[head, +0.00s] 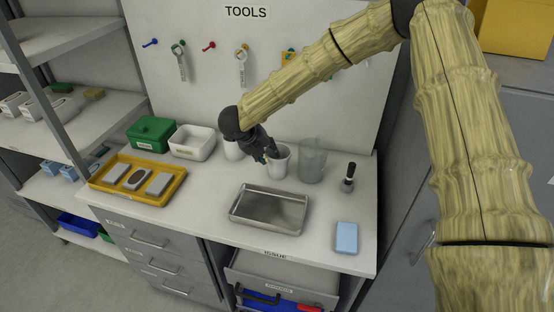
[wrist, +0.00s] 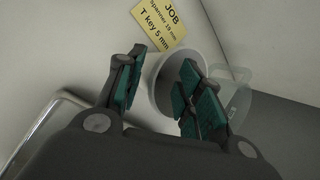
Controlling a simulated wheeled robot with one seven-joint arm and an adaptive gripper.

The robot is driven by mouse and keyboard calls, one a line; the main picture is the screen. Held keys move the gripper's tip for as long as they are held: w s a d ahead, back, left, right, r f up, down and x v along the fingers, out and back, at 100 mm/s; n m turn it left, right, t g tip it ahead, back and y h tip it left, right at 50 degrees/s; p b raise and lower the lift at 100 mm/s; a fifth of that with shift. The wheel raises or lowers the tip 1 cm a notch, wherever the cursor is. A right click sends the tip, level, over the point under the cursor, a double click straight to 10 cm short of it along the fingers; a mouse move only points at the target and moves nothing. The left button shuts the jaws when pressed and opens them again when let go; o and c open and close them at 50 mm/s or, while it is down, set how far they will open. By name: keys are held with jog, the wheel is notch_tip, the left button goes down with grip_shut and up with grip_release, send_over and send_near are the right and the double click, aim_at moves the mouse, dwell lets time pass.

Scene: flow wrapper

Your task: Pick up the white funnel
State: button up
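A white, round, open-topped vessel (head: 281,165) stands on the bench near its back and is the nearest white thing to my gripper. From these views I cannot tell for sure whether it is the funnel. My gripper (head: 266,157) is at its left rim, pointing down. In the wrist view my gripper (wrist: 158,100) is open, with the white vessel (wrist: 160,72) showing between and behind the fingers. The right finger overlaps its mouth and the left finger is to its left. Contact cannot be told. Another white vessel (head: 233,150) stands farther left, partly hidden by my arm.
A clear jug (head: 312,163) stands close right of the white vessel. A yellow tray (head: 165,201), white bin (head: 192,153) and green box (head: 151,131) are left.

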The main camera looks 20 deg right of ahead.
jog(key=shift+s+r, duration=0.25)
jog(key=shift+r, duration=0.05)
grip_shut()
jog(key=shift+w+f, duration=0.15)
notch_tip(320, 180, up, 10)
jog(key=b, duration=0.2)
